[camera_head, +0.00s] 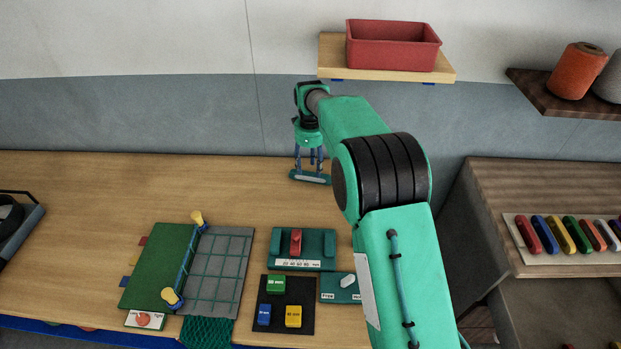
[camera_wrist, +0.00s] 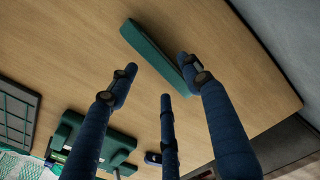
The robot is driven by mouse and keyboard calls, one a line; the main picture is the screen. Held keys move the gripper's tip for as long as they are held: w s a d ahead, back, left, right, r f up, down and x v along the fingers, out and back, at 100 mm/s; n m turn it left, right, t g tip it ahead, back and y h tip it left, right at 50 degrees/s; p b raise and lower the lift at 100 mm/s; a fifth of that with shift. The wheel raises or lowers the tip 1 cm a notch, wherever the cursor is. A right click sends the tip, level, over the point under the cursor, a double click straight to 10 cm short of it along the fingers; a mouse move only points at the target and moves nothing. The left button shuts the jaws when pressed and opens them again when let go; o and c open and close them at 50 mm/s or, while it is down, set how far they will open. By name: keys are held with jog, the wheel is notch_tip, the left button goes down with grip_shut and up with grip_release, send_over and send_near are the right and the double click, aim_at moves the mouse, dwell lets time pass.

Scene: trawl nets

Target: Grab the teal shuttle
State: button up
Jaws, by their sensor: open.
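The teal shuttle, a long narrow bar, lies on the wooden table near its back edge (camera_head: 297,176). In the wrist view the teal shuttle (camera_wrist: 148,45) runs diagonally, with its lower end close to the right finger. My gripper (camera_head: 310,163) points down over the shuttle, its dark blue fingers spread. I cannot tell whether a fingertip touches the shuttle.
A green board and grey grid panel (camera_head: 218,272) lie at front left. A teal holder with a red piece (camera_head: 296,242) and a black mat with coloured blocks (camera_head: 287,305) are in front. A red bin (camera_head: 393,46) sits on a wall shelf. The table left of my gripper is clear.

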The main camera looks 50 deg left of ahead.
aim_at(310, 175)
jog(key=shift+f, duration=0.15)
jog(key=shift+f+b, duration=0.65)
jog(key=shift+f, duration=1.75)
grip_shut()
